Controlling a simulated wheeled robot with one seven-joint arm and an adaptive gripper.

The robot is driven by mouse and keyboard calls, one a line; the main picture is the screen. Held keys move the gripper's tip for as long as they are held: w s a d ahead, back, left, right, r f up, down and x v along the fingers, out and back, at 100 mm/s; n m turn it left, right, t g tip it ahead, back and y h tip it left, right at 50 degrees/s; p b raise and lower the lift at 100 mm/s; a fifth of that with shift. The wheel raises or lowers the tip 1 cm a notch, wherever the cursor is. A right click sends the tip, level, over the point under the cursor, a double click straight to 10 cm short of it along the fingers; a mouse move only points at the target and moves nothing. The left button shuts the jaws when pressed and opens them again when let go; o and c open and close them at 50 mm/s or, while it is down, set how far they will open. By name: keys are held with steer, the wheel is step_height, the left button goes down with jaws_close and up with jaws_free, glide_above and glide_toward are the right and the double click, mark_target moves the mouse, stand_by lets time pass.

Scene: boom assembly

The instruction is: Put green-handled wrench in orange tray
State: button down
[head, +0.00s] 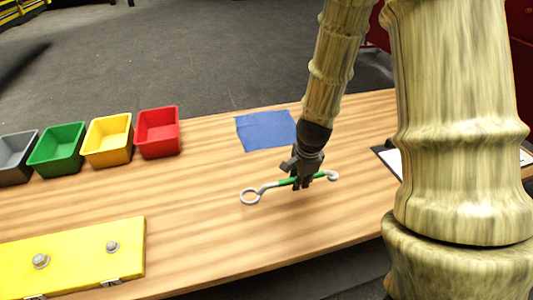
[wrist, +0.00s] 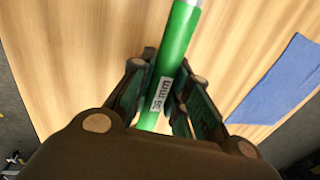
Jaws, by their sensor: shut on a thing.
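The green-handled wrench (head: 287,182) has silver ends, with a ring at its left end, and lies across my gripper over the right part of the wooden table. My gripper (head: 303,180) points down and is shut around the green handle. In the wrist view the green handle (wrist: 178,35), with a white size label, passes between the fingers of my gripper (wrist: 165,85). I cannot tell whether the wrench touches the table or hangs just above it. No tray that is clearly orange shows in either view.
Grey (head: 16,158), green (head: 57,149), yellow (head: 107,140) and red (head: 158,132) bins stand in a row at the table's left. A yellow plate (head: 75,255) with bolts lies at the front left. A blue cloth (head: 265,130) lies behind the wrench. The table's middle is clear.

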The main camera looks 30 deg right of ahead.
steer(key=shift+w+d+r+p, duration=0.2)
steer(key=shift+w+r+p, duration=0.2)
steer(key=shift+w, duration=0.3)
steer(key=p, duration=0.4)
glide_above(275, 165)
steer(key=s, duration=0.2)
steer(key=shift+w+a+f, duration=0.1)
steer(key=shift+w+f, duration=0.15)
steer(key=shift+f, duration=0.75)
steer(key=shift+w+r+p, duration=0.15)
steer(key=shift+w+p, duration=0.25)
steer(key=shift+w, duration=0.05)
steer(key=shift+f+p, duration=0.8)
steer(key=shift+f, duration=1.1)
steer(key=c, duration=1.4)
jaws_free()
steer(key=shift+s+f, duration=0.1)
steer(key=shift+f, duration=0.05)
steer(key=shift+c, duration=0.2)
steer(key=shift+o, duration=0.5)
steer(key=shift+r, duration=0.2)
